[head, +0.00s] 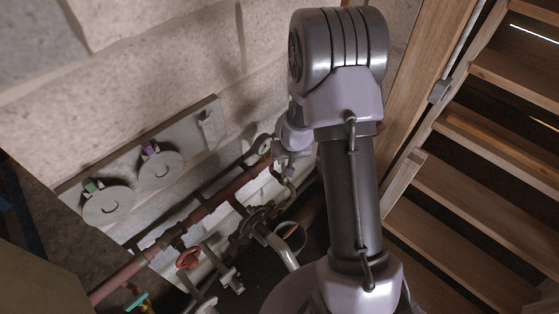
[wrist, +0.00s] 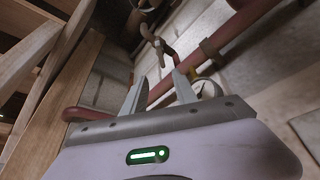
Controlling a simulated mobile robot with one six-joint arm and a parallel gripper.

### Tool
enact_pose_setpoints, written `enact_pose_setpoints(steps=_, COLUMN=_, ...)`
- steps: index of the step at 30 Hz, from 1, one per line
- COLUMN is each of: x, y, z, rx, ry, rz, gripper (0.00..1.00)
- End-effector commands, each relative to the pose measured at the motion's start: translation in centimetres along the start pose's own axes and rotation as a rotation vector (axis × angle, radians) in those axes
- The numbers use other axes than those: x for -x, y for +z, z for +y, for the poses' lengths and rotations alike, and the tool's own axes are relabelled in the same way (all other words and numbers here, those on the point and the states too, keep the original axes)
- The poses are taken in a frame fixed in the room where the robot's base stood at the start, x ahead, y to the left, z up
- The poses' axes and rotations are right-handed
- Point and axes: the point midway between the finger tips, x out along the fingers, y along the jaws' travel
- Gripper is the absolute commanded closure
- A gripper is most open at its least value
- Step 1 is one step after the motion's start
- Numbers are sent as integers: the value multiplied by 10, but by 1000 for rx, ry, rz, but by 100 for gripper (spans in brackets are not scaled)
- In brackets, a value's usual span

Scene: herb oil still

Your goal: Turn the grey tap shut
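My gripper (wrist: 159,84) shows in the wrist view with two grey fingers apart and nothing held between them. A dark red pipe (wrist: 233,32) runs behind the fingers, and a round white dial (wrist: 207,88) sits close behind the right finger. I cannot tell for sure which fitting is the grey tap. A grey metal lever-like fitting (head: 277,245) stands on the lower pipework in the head view, and a smaller grey fitting (head: 228,277) is left of it.
A red handwheel (head: 188,258) and a teal tap handle (head: 137,301) are at lower left. Two round plates with green and purple tags (head: 108,205) (head: 160,169) hang on a wall board.

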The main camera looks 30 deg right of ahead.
Motion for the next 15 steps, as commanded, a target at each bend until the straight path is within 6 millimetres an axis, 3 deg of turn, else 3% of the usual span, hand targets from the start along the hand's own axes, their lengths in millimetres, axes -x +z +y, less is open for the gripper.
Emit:
enact_pose_setpoints(steps=1, x=-19, y=4, z=0, rx=1, ry=-1, rz=-2, gripper=66)
enact_pose_setpoints(steps=9, x=-101, y=4, z=-1, rx=-1, ry=-2, rz=-2, gripper=66)
enact_pose_setpoints(steps=15, x=-143, y=2, z=-1, rx=0, ry=-3, rz=-1, gripper=66)
